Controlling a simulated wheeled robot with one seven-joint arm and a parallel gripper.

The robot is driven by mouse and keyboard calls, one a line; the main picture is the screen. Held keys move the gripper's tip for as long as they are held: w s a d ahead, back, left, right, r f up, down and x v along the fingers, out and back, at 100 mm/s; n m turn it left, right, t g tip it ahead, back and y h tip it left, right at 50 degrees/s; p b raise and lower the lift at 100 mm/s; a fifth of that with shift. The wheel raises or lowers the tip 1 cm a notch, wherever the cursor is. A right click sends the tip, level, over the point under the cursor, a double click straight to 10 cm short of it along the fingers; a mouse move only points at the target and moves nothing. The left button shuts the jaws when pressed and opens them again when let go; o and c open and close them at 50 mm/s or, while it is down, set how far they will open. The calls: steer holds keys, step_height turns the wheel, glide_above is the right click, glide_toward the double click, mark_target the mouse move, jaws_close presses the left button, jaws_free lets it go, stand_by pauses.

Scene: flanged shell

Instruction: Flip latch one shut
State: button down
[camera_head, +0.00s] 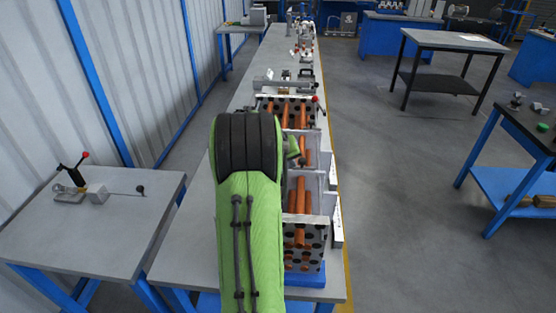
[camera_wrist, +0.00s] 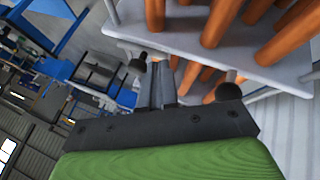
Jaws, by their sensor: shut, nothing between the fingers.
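The flanged shell holds orange tubes (camera_head: 300,200) running through grey plates with round holes, such as the near plate (camera_head: 312,238), on the long bench. I cannot tell which part is latch one.
A red-tipped handle (camera_head: 315,99) stands at the shell's far end. A clamp with a red-tipped lever (camera_head: 75,172) sits on the left side table (camera_head: 120,235). More fixtures stand farther along the bench. The floor (camera_head: 400,200) right of the bench is clear.

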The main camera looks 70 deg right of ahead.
mark_target(304, 164)
steer(key=shift+s+d, duration=0.2)
steer(key=shift+s, duration=0.05)
steer(key=shift+s, duration=0.1)
steer(key=s, duration=0.3)
steer(key=shift+s+d+b, duration=0.15)
steer(key=shift+d+b, duration=0.15)
steer(key=shift+d, duration=0.05)
